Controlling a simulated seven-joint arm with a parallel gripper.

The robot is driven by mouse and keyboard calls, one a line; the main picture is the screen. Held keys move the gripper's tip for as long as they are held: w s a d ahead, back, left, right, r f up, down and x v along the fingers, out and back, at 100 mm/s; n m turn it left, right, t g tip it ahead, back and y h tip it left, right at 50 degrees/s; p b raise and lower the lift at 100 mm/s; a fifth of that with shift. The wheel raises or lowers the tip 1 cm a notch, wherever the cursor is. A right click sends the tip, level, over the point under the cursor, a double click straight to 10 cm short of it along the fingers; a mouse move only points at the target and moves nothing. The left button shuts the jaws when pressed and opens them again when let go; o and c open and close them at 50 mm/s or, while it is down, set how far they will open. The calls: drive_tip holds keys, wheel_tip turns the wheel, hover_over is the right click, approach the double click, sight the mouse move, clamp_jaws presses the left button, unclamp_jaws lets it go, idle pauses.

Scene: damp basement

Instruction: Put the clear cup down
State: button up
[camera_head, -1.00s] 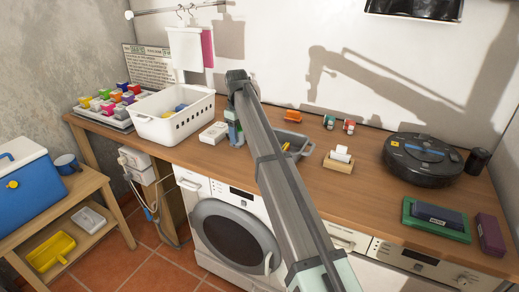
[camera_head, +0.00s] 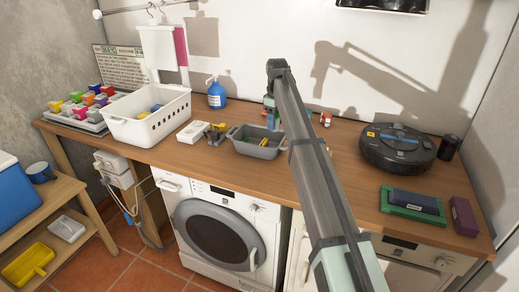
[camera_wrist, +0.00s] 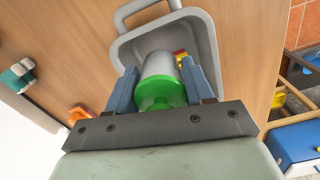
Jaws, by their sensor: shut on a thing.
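The clear cup (camera_wrist: 160,72) shows in the wrist view as a pale, see-through cylinder with bright green at the end nearest me. My gripper (camera_wrist: 160,78) is shut on it, with one blue finger on each side. In the head view my gripper (camera_head: 271,106) is at the back right of the grey tub (camera_head: 258,151), and my arm hides much of that area. In the wrist view the cup overlaps the tub (camera_wrist: 207,45). I cannot tell how high it is above the tub or counter.
Yellow pieces lie in the tub. A white basket (camera_head: 148,128), blue pump bottle (camera_head: 216,94) and white box (camera_head: 193,132) stand to the left. A robot vacuum (camera_head: 398,147), green tray (camera_head: 412,207) and purple box (camera_head: 464,215) are right. Counter between tub and vacuum is partly hidden.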

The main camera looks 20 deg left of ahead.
sight(274, 142)
drive_tip(key=shift+f+n, duration=0.2)
drive_tip(key=shift+n, duration=0.1)
wheel_tip(274, 142, down, 10)
drive_tip(key=shift+r, duration=0.15)
idle(0.5)
drive_tip(key=o, duration=1)
wheel_tip(274, 142, up, 12)
drive_tip(key=shift+r, duration=0.1)
idle(0.4)
